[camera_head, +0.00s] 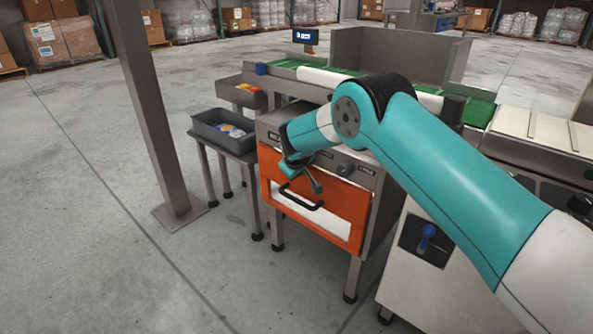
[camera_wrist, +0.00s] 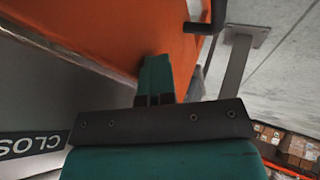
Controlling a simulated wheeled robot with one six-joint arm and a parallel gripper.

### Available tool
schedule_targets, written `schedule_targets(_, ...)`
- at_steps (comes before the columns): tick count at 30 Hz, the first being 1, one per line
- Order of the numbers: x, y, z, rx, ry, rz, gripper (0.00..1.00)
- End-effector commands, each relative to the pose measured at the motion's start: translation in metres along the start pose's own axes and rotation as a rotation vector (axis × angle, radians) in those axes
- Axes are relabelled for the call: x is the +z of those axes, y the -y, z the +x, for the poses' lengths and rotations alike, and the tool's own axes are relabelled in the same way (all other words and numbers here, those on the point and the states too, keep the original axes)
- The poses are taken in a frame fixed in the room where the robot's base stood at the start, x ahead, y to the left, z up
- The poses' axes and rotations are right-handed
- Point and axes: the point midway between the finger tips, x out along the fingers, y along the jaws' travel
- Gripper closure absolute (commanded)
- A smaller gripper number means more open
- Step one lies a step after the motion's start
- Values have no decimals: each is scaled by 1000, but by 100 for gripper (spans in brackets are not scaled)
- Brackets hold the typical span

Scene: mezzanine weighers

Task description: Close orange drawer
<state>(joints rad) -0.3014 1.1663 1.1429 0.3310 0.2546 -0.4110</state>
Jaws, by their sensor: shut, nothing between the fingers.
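The orange drawer (camera_head: 280,190) is in the front of a grey steel cabinet, with a black bar handle (camera_head: 300,197) and a white patch on its face. It looks near the cabinet front; I cannot tell how far it stands out. My gripper (camera_head: 317,187) is shut and empty in front of the drawer's upper part, just above and right of the handle's left end. In the wrist view, the shut fingers (camera_wrist: 155,75) overlap the lower edge of the orange face (camera_wrist: 125,30); contact is unclear. Part of the handle (camera_wrist: 205,25) shows to their right.
A control panel with a knob (camera_head: 345,169) is above the drawer. A small stand with a grey bin (camera_head: 222,142) is to the left, beyond it a steel post (camera_head: 150,110). A cabinet with a blue knob (camera_head: 427,235) stands right. The floor in front is clear.

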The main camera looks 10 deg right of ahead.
Motion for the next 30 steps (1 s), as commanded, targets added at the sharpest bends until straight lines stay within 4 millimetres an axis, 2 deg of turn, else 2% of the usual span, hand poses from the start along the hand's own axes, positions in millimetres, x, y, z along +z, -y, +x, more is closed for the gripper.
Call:
schedule_targets(1, 0, -7, 2, 13, -7, 9, 100)
schedule_targets(7, -1, -4, -1, 14, -7, 10, 100)
schedule_targets(13, -4, 25, -16, 7, -2, 4, 100)
schedule_targets(21, -5, 26, -81, 5, -2, 6, 100)
schedule_targets(24, -4, 25, -97, 6, 0, 6, 100)
schedule_targets(30, -2, 26, -116, 0, 2, 9, 100)
